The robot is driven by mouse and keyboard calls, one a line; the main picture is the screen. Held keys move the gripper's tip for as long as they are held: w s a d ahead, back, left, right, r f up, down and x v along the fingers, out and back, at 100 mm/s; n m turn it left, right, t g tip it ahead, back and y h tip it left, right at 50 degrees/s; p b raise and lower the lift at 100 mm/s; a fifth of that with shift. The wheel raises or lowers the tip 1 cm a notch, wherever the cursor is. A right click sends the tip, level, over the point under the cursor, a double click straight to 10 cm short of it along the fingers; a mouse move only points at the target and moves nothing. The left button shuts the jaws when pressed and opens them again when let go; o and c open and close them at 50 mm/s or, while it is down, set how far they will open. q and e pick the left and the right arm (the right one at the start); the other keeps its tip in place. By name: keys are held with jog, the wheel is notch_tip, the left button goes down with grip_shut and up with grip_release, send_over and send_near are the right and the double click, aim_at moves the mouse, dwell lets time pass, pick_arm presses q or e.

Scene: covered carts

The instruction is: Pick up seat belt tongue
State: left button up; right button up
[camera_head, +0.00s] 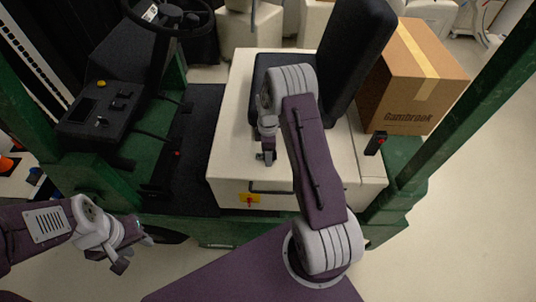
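I cannot make out a seat belt tongue in the head view. A dark buckle (376,143) with a red button stands at the right side of the black seat (345,60), on the cream seat base (232,150). My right gripper (267,156) points down over the cream base in front of the seat; its fingers are small and dark, and I cannot tell whether they hold anything. My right arm hides part of the seat and base. My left gripper (134,253) is open and empty at the lower left, outside the cart, far from the seat.
A cardboard box (410,85) stands right of the seat. Green posts (475,110) frame the cart on both sides. A steering wheel (168,14) and a control console (100,105) are at the left. The floor at the right (460,220) is clear.

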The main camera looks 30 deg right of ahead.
jog(key=shift+s+a+r, duration=0.1)
jog(key=shift+a, duration=0.05)
jog(key=c, duration=1.5)
jog(key=shift+r, duration=0.1)
